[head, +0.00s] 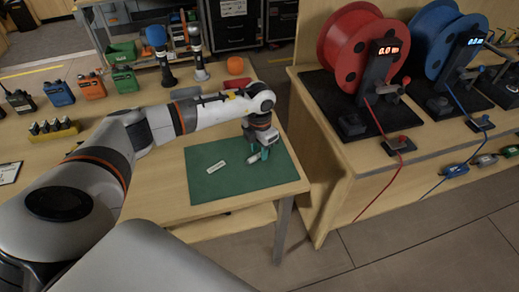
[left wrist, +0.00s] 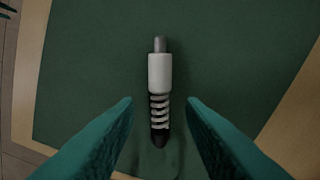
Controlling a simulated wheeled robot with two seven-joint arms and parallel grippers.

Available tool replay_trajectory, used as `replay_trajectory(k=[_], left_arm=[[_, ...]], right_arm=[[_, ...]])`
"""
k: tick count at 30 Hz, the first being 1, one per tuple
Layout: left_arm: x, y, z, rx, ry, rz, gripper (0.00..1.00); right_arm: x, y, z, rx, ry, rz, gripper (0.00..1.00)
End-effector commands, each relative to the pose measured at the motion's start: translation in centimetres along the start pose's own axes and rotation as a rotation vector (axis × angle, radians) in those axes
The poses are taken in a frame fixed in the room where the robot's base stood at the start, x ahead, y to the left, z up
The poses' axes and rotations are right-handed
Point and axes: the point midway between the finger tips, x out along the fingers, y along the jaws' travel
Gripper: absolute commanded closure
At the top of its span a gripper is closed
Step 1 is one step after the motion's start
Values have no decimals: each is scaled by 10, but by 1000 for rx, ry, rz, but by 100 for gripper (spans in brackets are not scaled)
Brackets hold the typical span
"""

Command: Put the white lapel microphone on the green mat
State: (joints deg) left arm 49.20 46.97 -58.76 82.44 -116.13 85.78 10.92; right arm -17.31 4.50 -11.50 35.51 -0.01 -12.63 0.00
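The green mat (head: 228,187) lies on the near right corner of the wooden table, with a white label on it. In the left wrist view the mat (left wrist: 230,50) fills most of the background. The white lapel microphone (left wrist: 159,72) has a grey tip, a white body and a ribbed dark lower end, and appears to lie on the mat. My left gripper (head: 260,154) is low over the mat's right part. In the wrist view its teal fingers (left wrist: 160,103) are apart, one on each side of the microphone's lower end, with gaps between. My right gripper is not in view.
Orange, blue and green radios (head: 92,86) and a yellow holder (head: 54,131) stand on the table's left part. Two upright microphones (head: 158,50) and an orange roll (head: 235,65) are at the back. A bench with red (head: 345,45) and blue reels is right, across a gap.

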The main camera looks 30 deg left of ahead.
Motion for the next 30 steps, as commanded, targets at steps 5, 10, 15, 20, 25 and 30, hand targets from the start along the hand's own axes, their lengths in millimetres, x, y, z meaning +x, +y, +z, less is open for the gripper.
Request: replay_trajectory(k=[5,10,15,20,25,30], left_arm=[[-32,-1,-1,1,7,-2,64],[-70,-1,-1,0,5,-3,64],[-98,-1,-1,0,5,-2,64],[-112,0,0,0,2,-1,64],[-114,0,0,0,1,-1,64],[-114,0,0,0,2,1,64]], right_arm=[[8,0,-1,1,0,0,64],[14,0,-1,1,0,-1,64],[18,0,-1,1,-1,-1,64],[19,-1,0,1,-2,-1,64],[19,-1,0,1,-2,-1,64],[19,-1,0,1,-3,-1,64]])
